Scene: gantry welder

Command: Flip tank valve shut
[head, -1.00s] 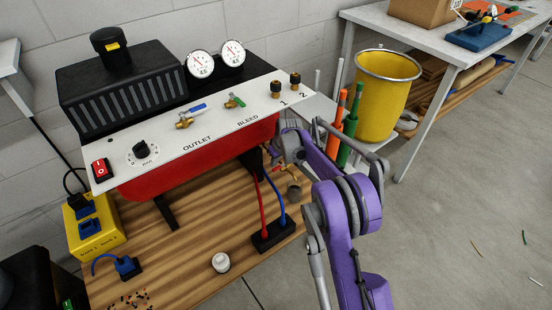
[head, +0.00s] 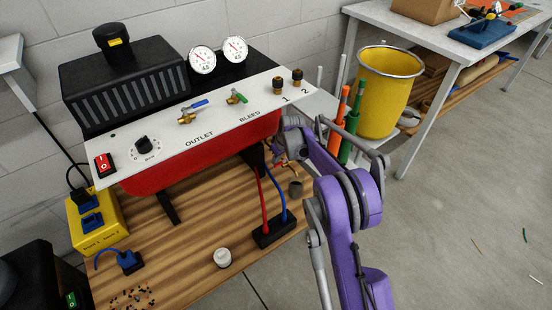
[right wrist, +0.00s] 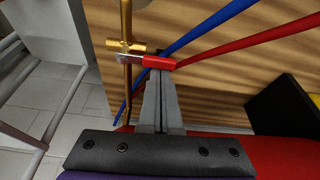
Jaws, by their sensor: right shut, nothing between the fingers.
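In the right wrist view a brass valve (right wrist: 126,47) sits on a brass pipe at the top, left of centre. Its red lever (right wrist: 158,62) points right from the valve, roughly across the pipe. My right gripper (right wrist: 160,78) is shut and empty, with its fingertips right at the red lever; they seem to touch it. In the head view the brass valve fitting (head: 290,164) shows only in part below the panel's right end, behind my right arm. The right fingertips are hidden there. My left gripper is not in view.
The white control panel (head: 215,132) on the red tank (head: 190,160) overhangs the valve area. Red and blue cables (head: 278,192) run close by to a black block (head: 272,236).

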